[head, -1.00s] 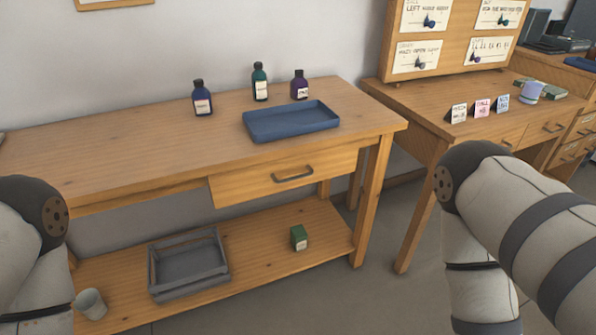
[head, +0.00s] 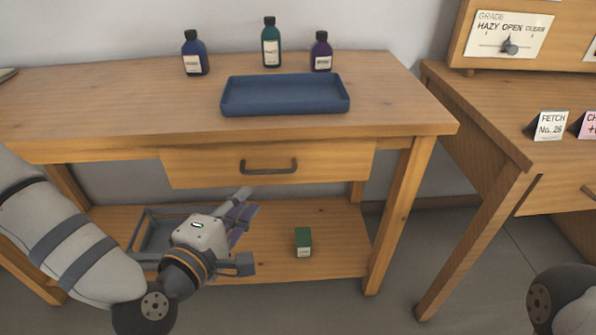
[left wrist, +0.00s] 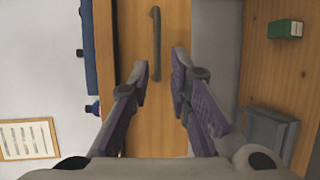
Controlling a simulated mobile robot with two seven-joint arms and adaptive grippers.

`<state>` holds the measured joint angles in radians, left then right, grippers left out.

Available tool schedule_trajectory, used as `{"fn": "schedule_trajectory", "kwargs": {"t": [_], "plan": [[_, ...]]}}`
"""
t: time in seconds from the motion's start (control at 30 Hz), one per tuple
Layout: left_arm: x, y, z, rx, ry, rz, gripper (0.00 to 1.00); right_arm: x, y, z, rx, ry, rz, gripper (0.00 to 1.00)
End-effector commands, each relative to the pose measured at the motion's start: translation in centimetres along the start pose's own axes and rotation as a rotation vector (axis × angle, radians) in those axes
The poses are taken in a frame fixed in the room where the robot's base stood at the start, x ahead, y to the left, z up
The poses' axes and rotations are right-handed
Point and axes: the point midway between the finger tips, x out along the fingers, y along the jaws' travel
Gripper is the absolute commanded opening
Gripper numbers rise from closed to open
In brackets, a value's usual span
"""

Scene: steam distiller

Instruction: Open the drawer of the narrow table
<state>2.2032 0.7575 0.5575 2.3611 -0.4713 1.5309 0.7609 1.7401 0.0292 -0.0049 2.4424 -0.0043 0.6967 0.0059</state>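The narrow table (head: 120,105) is wooden, with a lower shelf. Its drawer (head: 215,168) looks shut and has a dark bar handle (head: 268,170). The drawer front (left wrist: 128,35) and handle (left wrist: 156,45) also show in the left wrist view, turned on end. My left gripper (head: 243,225) is in front of the table, below and left of the handle. In the left wrist view its fingers (left wrist: 160,75) are apart with nothing between them, and the handle lies beyond the tips, not touching. My right gripper is out of view; only part of my right arm shows at the lower right.
A blue tray (head: 285,108) and three bottles, blue (head: 195,55), green (head: 270,45) and purple (head: 320,53), stand on the tabletop. A green box (head: 303,241) and a grey crate (head: 150,225) are on the lower shelf. Another desk (head: 510,140) stands at the right.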

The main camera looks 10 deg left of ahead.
Motion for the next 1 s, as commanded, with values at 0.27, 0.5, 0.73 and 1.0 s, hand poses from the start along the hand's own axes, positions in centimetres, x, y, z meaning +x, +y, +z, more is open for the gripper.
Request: {"fn": "schedule_trajectory", "kwargs": {"t": [0.27,0.5,0.73,1.0], "plan": [[4.8,0.5,-0.2,-0.004,0.006,0.016,0.18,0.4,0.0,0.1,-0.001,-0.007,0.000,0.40],[10.3,0.4,-0.2,-0.006,0.006,0.012,0.18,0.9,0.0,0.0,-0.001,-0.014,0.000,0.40],[12.1,0.4,-0.2,-0.006,0.006,0.010,0.18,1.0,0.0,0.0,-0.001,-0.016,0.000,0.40],[12.1,0.5,-0.2,-0.005,0.005,0.010,0.02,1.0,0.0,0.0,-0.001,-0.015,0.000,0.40]]}}
